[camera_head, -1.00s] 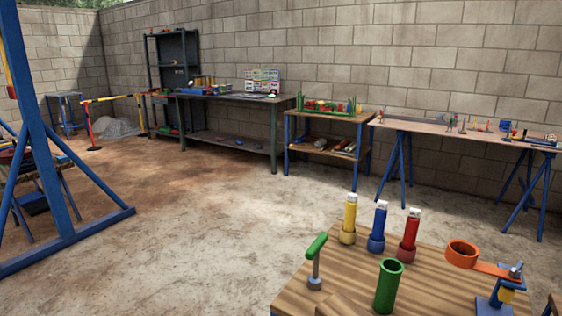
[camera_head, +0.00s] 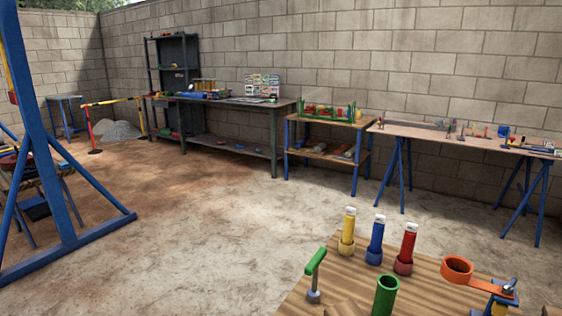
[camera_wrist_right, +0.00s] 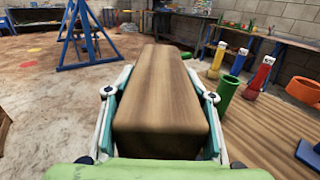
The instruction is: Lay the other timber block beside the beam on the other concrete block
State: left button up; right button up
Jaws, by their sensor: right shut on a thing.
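A brown timber block (camera_wrist_right: 160,75) fills the middle of the right wrist view. My right gripper (camera_wrist_right: 160,100) is shut on it, with one finger pressed on each long side. The block points away from the wrist, over or near the wooden bench top. In the head view a small piece of wood (camera_head: 346,309) shows at the bottom edge, too cut off to identify. I cannot make out the beam or the concrete blocks in either view. My left gripper is not in view.
A wooden bench (camera_head: 425,297) holds yellow, blue and red cylinders (camera_head: 376,240), a green tube (camera_head: 386,295), a green-handled tool (camera_head: 315,270) and an orange ring (camera_head: 457,269). Worktables line the wall. A blue frame (camera_head: 50,180) stands left. The floor between (camera_head: 210,230) is open.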

jog(key=shift+r+m, duration=0.3)
jog(key=shift+r, duration=0.05)
jog(key=shift+s+d+r+m+h+p, duration=0.15)
jog(key=shift+s+r+m+h+p, duration=0.2)
jog(key=shift+h+p, duration=0.25)
jog(key=s+r+m+h+p, duration=0.1)
jog(key=p, duration=0.1)
jog(key=s+d+r+m+t+h+p, duration=0.1)
jog(key=s+r+h+p, duration=0.1)
jog(key=s+r+m+h+p, duration=0.1)
jog(key=r+h+p, duration=0.1)
jog(key=shift+s+d, duration=0.15)
jog(key=shift+d, duration=0.2)
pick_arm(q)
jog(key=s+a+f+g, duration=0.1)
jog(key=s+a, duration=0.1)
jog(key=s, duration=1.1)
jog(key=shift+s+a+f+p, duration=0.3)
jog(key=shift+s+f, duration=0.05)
pick_arm(e)
jog(key=shift+s+d+m+h, duration=0.15)
jog(key=shift+s+m+h, duration=0.1)
jog(key=shift+h, duration=0.15)
